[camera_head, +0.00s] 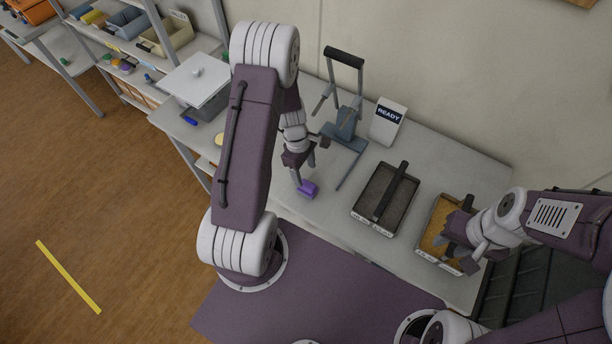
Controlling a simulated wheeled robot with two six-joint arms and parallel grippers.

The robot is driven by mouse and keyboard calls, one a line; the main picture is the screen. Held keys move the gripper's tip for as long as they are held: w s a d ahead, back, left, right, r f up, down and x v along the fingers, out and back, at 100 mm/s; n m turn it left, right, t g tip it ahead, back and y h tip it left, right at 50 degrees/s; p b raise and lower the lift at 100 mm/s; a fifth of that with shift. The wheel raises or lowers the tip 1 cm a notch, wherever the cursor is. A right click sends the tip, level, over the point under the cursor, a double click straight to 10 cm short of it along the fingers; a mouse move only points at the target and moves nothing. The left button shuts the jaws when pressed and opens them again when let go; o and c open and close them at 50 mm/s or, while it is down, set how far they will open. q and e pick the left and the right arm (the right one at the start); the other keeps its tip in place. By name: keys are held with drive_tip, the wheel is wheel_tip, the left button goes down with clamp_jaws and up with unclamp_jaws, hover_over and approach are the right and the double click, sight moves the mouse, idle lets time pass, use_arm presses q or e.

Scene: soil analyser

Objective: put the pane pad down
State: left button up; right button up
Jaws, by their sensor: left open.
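A small purple block (308,190), which looks like the pane pad, rests on the grey bench (345,222) near its front edge. My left gripper (303,180) points down just above and behind it. Its fingers are open, with the tips close to the block; I cannot tell whether they touch it. My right gripper (458,245) is low over the right tray (423,241), which holds yellow-brown material. Its dark fingers hide part of the tray, and I cannot tell whether they are open or shut.
A dark tray (372,224) with a black bar across it sits right of the block. Behind are a blue-grey lever press (346,125) and a white READY sign (388,122). A lidded grey box (196,85) stands at the bench's left end. Shelves with bins are further left.

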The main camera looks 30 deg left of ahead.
use_arm(q)
drive_tip(key=s+d+r+m+b, duration=0.1)
drive_tip(key=s+d+r+m, duration=0.2)
drive_tip(key=r+m, duration=0.3)
drive_tip(key=s+d+r+m+t+y+b, duration=0.1)
drive_tip(key=s+d+r+m, duration=0.2)
drive_tip(key=m, duration=0.8)
wheel_tip(320, 180, up, 3)
drive_tip(key=s, duration=0.2)
drive_tip(key=shift+s+y, duration=0.3)
drive_tip(key=shift+o, duration=0.5)
drive_tip(key=shift+d, duration=0.1)
